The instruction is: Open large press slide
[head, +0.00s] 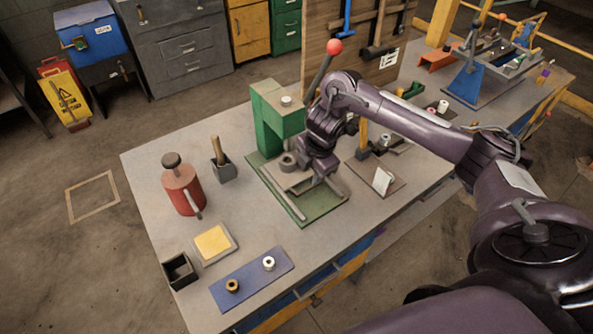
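The large green press (275,118) stands on the grey workbench, with a flat green base plate (322,209) in front of its frame. On the base is a grey slide (285,176) with a round piece (288,160) on it and a long grey rail (283,196) along its left side. A dark lever with a red ball knob (334,47) rises behind my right arm. My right gripper (325,180) points down over the right side of the slide. Its fingers are partly hidden, so I cannot tell whether it is open or touches the slide. My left gripper is out of view.
Left of the press are a red can (182,187), a small grey holder (222,170), a yellow pad (213,242), a black box (179,271) and a blue mat (251,279) with two rings. A plate with a white card (382,181) lies close right.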

